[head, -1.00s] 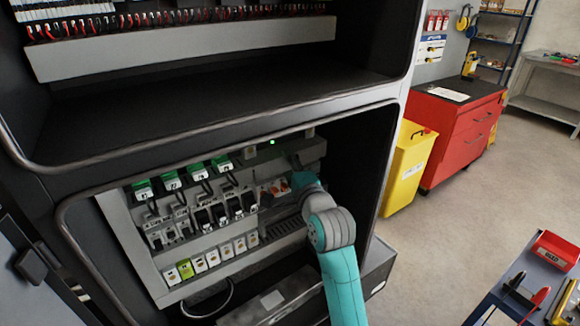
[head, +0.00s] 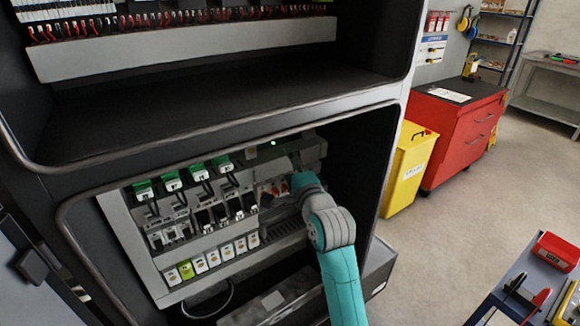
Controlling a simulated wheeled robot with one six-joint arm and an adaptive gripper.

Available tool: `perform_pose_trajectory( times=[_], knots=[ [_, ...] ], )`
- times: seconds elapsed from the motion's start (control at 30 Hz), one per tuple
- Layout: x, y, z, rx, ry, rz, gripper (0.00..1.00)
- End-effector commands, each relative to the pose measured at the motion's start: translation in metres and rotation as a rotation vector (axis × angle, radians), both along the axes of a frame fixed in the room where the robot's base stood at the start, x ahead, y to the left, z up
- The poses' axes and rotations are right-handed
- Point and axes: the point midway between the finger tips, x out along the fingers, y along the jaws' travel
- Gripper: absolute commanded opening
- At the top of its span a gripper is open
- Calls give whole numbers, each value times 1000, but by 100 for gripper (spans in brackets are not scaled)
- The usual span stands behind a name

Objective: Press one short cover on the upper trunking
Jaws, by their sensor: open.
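The upper trunking (head: 309,149) runs along the top of the lower cabinet bay, above the row of devices. A grey piece (head: 271,163), which looks like a short cover, is at its right part, above my wrist. I cannot tell whether it is seated or stands proud. My teal arm reaches in from the lower right. My gripper (head: 277,203) is small, grey and partly hidden by my wrist, in front of the devices at the right. It is open. Whether its fingers touch anything is not clear.
Green-topped devices (head: 172,181) and rows of breakers (head: 205,262) fill the bay to the left. The cabinet's rounded frame edge surrounds it. A green lamp (head: 274,143) glows above. A yellow bin (head: 407,175), a red cabinet (head: 458,135) and a tool cart (head: 530,285) stand right.

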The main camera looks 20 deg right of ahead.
Motion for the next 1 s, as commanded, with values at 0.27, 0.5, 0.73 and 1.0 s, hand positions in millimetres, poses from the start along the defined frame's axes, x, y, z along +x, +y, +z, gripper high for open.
perform_pose_trajectory(
  times=[0.27, 0.5, 0.73, 1.0],
  knots=[
    [-18, -2, -1, 0, 2, 0, 80],
    [-64, -5, -1, 0, 0, 0, 80],
    [-103, -9, -1, 0, 1, -1, 80],
    [-119, -11, 0, 0, 1, -1, 80]
  ],
)
